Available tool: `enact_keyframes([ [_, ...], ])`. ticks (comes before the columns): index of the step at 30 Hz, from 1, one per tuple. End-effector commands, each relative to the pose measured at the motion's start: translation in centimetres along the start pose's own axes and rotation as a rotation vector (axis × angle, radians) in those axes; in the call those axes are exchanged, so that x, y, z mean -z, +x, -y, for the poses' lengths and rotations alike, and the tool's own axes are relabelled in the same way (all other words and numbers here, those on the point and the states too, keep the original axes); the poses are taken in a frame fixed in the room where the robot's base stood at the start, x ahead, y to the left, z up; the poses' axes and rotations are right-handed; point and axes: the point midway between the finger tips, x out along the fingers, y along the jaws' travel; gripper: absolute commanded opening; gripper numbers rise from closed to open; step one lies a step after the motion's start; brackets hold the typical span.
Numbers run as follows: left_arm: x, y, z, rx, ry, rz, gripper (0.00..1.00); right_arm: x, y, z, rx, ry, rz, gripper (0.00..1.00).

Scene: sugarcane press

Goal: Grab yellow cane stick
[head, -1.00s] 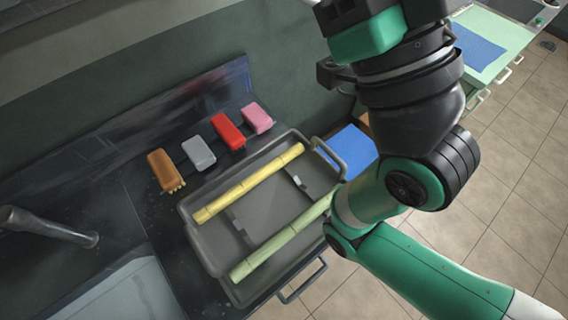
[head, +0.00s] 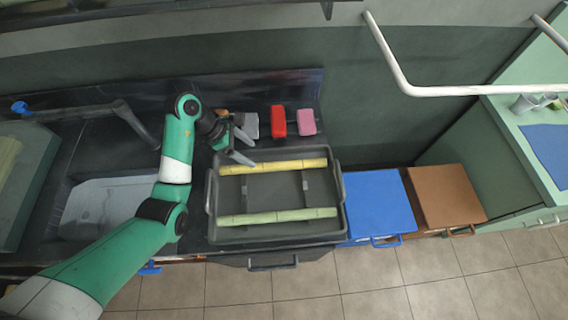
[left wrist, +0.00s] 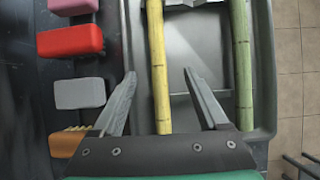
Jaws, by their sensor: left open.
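The yellow cane stick (head: 275,167) lies along the far side of a dark grey tray (head: 275,236). A greener cane stick (head: 278,215) lies parallel along the tray's near side. My left gripper (head: 252,152) is open and empty over the far left part of the tray, near the yellow stick's left end. In the left wrist view, the yellow stick (left wrist: 157,60) runs between the spread fingers (left wrist: 159,73), and the green stick (left wrist: 242,65) is outside them to the right. How far the fingers are above the stick is unclear. My right gripper is out of view.
A red sponge (head: 278,121), a pink sponge (head: 307,121) and a grey block (head: 251,124) stand behind the tray. An orange-brown brush (left wrist: 66,142) is close to the left finger. A sink (head: 100,205) is left; blue (head: 378,200) and brown (head: 446,193) units are right.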

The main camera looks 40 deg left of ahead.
Motion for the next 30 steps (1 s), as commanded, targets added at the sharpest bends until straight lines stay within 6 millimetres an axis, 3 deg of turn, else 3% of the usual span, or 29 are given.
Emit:
enact_keyframes([
  [5,0.1,1.2,0.0,0.000,0.001,0.002,0.77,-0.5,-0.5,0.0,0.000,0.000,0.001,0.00],
  [12,0.1,5.8,0.0,0.001,0.002,0.002,0.77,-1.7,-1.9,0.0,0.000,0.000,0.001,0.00],
  [20,0.0,6.9,-0.1,-0.002,0.003,0.003,0.77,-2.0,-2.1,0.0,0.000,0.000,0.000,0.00],
  [27,0.3,10.9,-0.6,0.000,0.004,0.003,0.77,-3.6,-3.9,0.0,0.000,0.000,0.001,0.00],
  [30,0.2,11.7,-0.6,-0.002,0.003,0.003,0.77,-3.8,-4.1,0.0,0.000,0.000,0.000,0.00],
])
